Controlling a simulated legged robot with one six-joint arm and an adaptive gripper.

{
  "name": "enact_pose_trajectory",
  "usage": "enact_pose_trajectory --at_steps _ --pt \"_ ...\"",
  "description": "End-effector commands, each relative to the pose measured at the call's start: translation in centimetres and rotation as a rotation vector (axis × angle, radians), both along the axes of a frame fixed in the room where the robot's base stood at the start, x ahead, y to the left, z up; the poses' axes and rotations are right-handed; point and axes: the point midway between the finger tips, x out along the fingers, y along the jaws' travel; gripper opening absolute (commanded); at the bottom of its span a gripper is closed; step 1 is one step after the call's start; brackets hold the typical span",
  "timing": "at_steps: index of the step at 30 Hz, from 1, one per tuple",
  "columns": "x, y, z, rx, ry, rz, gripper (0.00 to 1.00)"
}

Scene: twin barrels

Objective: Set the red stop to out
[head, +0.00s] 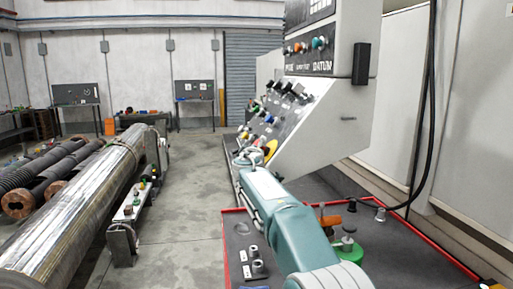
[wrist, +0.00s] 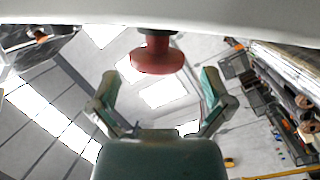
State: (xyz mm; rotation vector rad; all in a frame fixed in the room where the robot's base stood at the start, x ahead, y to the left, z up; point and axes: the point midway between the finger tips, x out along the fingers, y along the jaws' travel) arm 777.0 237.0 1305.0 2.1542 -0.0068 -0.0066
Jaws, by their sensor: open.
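The red stop (wrist: 155,55) is a red mushroom-shaped knob on a dark stem. It shows at the top middle of the wrist view, against the pale panel edge. My gripper (wrist: 160,98) is open and empty, one teal-grey finger on each side of the picture. The knob appears between and beyond the fingertips, with no visible contact. In the head view my gripper (head: 249,157) is at the lower edge of the console's sloped panel (head: 292,105). I cannot single out the red stop there; my arm and other controls crowd that spot.
The sloped panel carries several coloured knobs and levers close to my gripper. A red-edged dark bench top (head: 236,240) with small fittings and a green-based part (head: 347,250) lies under my arm. A large metal barrel (head: 85,190) is at left, with clear floor (head: 195,190) between.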

Motion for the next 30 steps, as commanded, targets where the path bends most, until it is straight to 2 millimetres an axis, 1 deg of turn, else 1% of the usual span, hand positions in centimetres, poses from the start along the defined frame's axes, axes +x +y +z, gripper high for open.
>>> enact_pose_trajectory --at_steps 1,6,12,24,25,26,27,29,30 --pt "0.5 0.0 -0.1 0.001 0.000 0.000 1.00" --pt "1.8 0.0 0.0 0.002 -0.001 -0.003 1.00" --pt "2.9 -0.1 0.0 0.001 -0.001 -0.002 1.00" --pt "3.2 -0.1 0.0 0.000 -0.001 -0.001 1.00" --pt "3.2 -0.1 0.0 0.000 -0.001 -0.001 0.96" --pt "3.2 0.0 0.0 0.000 -0.001 -0.001 0.82" --pt "3.2 0.0 0.0 0.000 -0.001 -0.001 0.64" --pt "3.2 0.0 0.0 0.000 -0.001 -0.001 0.38" --pt "3.2 0.0 0.0 0.000 -0.001 -0.001 0.20"
